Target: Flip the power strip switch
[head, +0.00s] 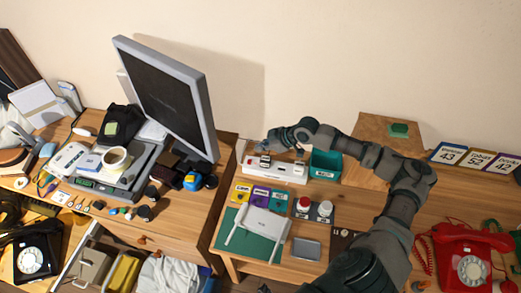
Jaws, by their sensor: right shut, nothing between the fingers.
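The white power strip (288,174) lies at the back of the right-hand desk, near the wall. Small dark and red parts show on its top. I cannot make out which of them is the switch or how it is set. My right arm reaches across the desk from the lower right. My right gripper (264,146) is shut and empty, above and just behind the left part of the strip. I cannot tell whether its tips touch the strip. My left gripper is not in view.
A teal bin (324,165) stands just right of the strip. Coloured cards (261,196) and a white router (259,231) lie in front. A monitor (168,100) stands to the left. A red dial phone (470,262) is at the lower right.

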